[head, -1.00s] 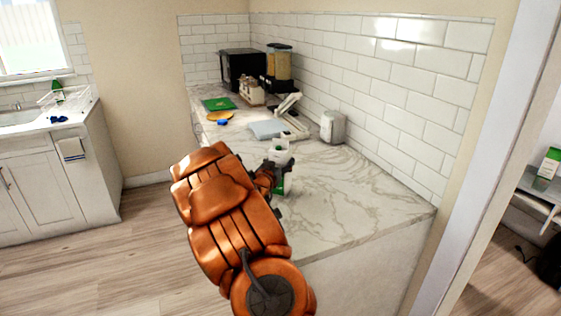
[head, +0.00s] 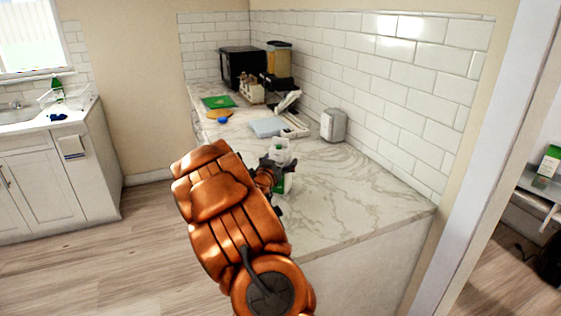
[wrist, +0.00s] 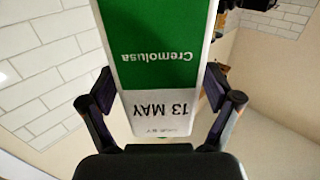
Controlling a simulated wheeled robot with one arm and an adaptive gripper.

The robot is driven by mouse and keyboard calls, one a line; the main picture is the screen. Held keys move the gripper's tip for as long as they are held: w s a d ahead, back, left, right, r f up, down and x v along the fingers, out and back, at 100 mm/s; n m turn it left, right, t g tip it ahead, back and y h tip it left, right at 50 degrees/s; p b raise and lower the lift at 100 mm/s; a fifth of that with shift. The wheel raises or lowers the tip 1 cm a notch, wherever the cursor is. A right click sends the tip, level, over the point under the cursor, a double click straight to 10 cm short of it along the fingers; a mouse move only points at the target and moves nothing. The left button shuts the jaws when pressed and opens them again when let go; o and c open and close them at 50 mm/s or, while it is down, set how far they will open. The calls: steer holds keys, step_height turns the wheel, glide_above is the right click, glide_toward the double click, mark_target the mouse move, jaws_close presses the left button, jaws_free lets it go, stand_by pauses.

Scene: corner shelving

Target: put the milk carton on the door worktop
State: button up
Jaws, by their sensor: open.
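The milk carton (wrist: 160,50) is green and white with "Cremolusa" and "13 MAY" on it, upside down in the wrist view. It sits between the spread fingers of my gripper (wrist: 160,86), with a gap visible at the sides. In the head view the green of the carton (head: 289,183) shows on the near part of the marble worktop (head: 350,205), partly hidden by my gripper (head: 275,178) and arm. My gripper is open around the carton. The carton's base is hidden, so I cannot tell its contact with the worktop.
A metal toaster-like box (head: 333,125) stands by the tiled wall. Farther back are a light blue scale-like item (head: 267,127), a green board (head: 218,102), a black microwave (head: 240,68) and a dispenser (head: 279,62). The near right worktop is clear. A door frame (head: 470,150) stands at right.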

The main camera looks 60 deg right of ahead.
steer(key=shift+r, duration=0.2)
steer(key=shift+a+f, duration=0.15)
steer(key=shift+a, duration=0.2)
steer(key=b+v, duration=0.2)
steer(key=v, duration=0.9)
steer(key=shift+a+b, duration=0.15)
steer(key=shift+b, duration=0.15)
